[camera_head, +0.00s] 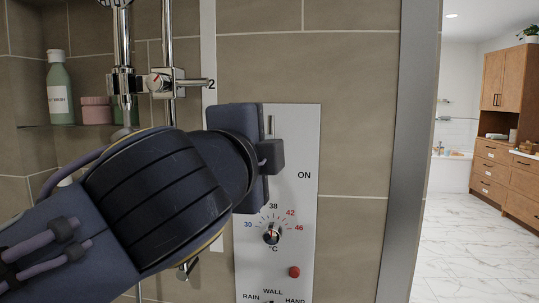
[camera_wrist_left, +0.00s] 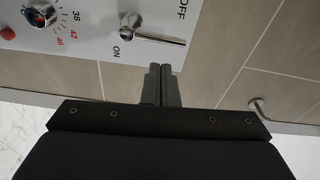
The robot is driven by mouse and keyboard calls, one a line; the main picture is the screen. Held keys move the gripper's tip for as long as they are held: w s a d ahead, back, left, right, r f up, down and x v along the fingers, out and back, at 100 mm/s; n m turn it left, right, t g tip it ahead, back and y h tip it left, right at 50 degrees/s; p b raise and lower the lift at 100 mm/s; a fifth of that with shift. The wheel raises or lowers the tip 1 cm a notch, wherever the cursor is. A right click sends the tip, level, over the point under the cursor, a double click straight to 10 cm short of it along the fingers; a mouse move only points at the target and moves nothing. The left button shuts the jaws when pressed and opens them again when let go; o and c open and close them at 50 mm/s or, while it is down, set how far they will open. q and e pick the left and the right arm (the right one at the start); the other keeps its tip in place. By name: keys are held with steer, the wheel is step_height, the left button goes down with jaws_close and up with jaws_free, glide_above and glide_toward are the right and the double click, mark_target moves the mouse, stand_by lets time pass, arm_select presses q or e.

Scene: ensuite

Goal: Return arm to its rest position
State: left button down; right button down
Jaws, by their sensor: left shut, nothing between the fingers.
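My left arm comes in from the left in the head view, and its gripper (camera_head: 270,155) is in front of the shower control panel (camera_head: 307,130). In the left wrist view the two fingers (camera_wrist_left: 161,70) are pressed together and empty. The chrome lever (camera_wrist_left: 155,38) on the panel shows there, its handle pointing right between the OFF and ON marks. The fingertips lie just below the lever in that picture, with a visible gap. In the head view the arm hides most of the lever area. My right gripper is not in view.
A temperature dial (camera_head: 272,233) and a red button (camera_head: 294,272) sit lower on the panel. Chrome shower pipes (camera_head: 168,50) and a shelf with a green bottle (camera_head: 60,88) and pink jar (camera_head: 96,110) are at left. Open marble floor (camera_head: 470,245) and a wooden cabinet (camera_head: 510,85) are at right.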

arm_select(q)
steer(key=s+a+f+n+g+y, duration=0.1)
steer(key=a+f+n+g+y, duration=0.3)
steer(key=a+f, duration=0.6)
steer(key=s+a+f+n+g+h, duration=0.1)
steer(key=a+f+n+g, duration=0.35)
steer(key=f, duration=0.95)
steer(key=s+a+f+n+g+h, duration=0.1)
steer(key=s+f+n+g, duration=0.1)
steer(key=s+f+n, duration=0.75)
steer(key=s+a+f+n+g+h, duration=0.2)
steer(key=s+f+n, duration=0.2)
steer(key=s+f, duration=0.55)
steer(key=w+r+p, duration=0.3)
steer(key=r+p, duration=0.7)
steer(key=p, duration=0.2)
steer(key=shift+d+r, duration=0.15)
steer(key=shift+t, duration=0.25)
